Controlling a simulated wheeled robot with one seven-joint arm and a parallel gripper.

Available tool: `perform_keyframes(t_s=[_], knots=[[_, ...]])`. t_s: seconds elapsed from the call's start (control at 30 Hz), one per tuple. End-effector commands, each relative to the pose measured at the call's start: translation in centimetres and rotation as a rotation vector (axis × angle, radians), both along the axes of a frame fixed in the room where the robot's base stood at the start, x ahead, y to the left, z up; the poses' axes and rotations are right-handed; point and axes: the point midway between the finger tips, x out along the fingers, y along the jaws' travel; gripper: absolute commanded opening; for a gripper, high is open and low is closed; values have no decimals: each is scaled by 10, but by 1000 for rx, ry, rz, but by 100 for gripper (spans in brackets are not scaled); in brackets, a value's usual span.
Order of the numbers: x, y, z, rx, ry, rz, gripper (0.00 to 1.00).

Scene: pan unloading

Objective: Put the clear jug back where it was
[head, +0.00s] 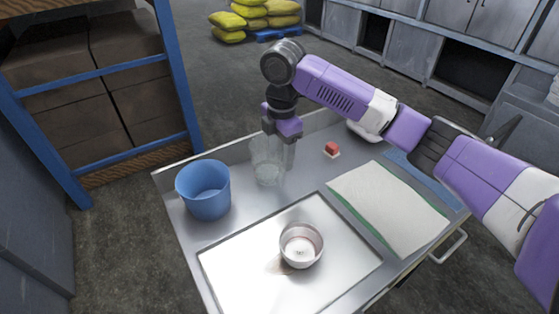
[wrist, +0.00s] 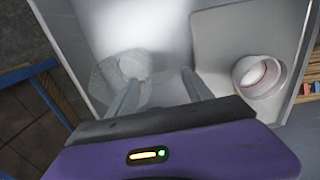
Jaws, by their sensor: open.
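The clear jug (head: 264,174) stands upright on the metal cart top, to the right of the blue bucket and behind the tray. In the wrist view it shows as a faint round outline (wrist: 112,72). My gripper (head: 281,154) points down at the jug, its fingers overlapping the jug's right side. In the wrist view my gripper (wrist: 161,77) is open, with the left finger across the jug and the right finger beside it. I cannot tell whether a finger is inside the jug or touches it.
A blue bucket (head: 204,190) stands at the left. A metal bowl (head: 301,245) sits on the shiny tray (head: 235,262). A folded cloth (head: 388,205) lies at the right, and a small red-topped block (head: 332,149) behind it. Cart edges are raised at the back and left.

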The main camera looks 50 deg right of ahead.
Motion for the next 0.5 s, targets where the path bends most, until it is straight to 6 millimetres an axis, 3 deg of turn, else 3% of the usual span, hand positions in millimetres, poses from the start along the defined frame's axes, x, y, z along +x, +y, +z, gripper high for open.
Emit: perform_keyframes(t_s=[0.3, 0.5], knots=[[-2, 1, 64, -1, -3, 2, 59], [-4, 1, 86, -1, -1, 1, 59]])
